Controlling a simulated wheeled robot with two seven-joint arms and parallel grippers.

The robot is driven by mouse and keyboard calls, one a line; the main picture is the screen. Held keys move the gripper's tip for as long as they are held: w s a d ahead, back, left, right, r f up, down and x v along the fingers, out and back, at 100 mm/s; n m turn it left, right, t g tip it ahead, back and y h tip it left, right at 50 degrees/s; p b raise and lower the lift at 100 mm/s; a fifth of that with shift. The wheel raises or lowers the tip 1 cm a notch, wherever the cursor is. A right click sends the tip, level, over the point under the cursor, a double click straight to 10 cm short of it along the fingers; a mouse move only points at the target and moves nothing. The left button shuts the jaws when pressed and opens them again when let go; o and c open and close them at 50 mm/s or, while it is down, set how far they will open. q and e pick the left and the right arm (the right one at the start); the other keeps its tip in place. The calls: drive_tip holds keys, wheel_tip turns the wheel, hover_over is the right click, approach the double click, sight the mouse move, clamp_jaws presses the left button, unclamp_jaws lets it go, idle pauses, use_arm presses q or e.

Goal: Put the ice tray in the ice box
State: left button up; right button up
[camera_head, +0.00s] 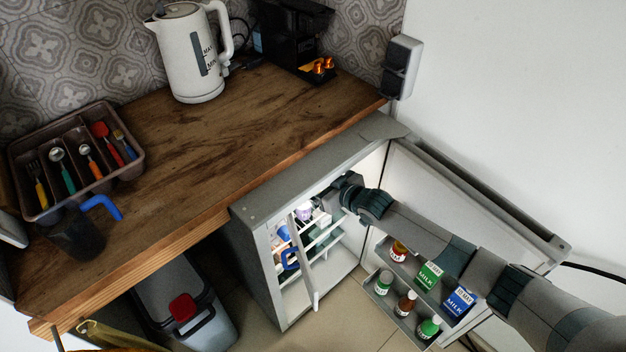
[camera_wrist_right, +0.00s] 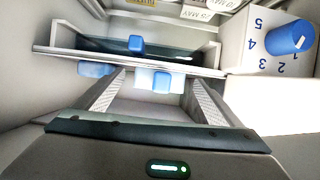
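My right arm reaches over the open fridge door, and its gripper (camera_head: 345,190) is at the upper part of the open fridge (camera_head: 262,262). In the right wrist view the gripper (camera_wrist_right: 158,80) has its two fingers spread apart. A pale surface with a light blue patch shows between them; I cannot tell whether they touch anything. A dark glassy panel with a white rim (camera_wrist_right: 215,73) lies just beyond the fingertips. A narrow white flap (camera_head: 308,272) stands out at the fridge front; I cannot tell whether it belongs to the ice box. I cannot clearly identify the ice tray. My left gripper is not in view.
The fridge door rack (camera_head: 381,296) holds cartons and several bottles. A numbered blue dial (camera_wrist_right: 290,37) sits beside the panel. The wooden counter (camera_head: 185,140) holds a kettle (camera_head: 188,55), a cutlery tray (camera_head: 130,165) and a black machine (camera_head: 285,35). A bin (camera_head: 205,325) stands below.

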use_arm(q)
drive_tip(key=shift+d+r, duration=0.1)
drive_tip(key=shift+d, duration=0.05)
use_arm(e)
drive_tip(key=shift+r, duration=0.15)
drive_tip(key=shift+d, duration=0.1)
drive_tip(key=shift+s+d+r, duration=0.1)
drive_tip(key=shift+s+d, duration=0.05)
drive_tip(key=shift+s, duration=0.15)
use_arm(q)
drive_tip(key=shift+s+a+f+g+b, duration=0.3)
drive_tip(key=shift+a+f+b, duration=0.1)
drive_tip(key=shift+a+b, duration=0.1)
use_arm(e)
drive_tip(key=v, duration=1.6)
drive_tip(key=shift+s+d, duration=0.2)
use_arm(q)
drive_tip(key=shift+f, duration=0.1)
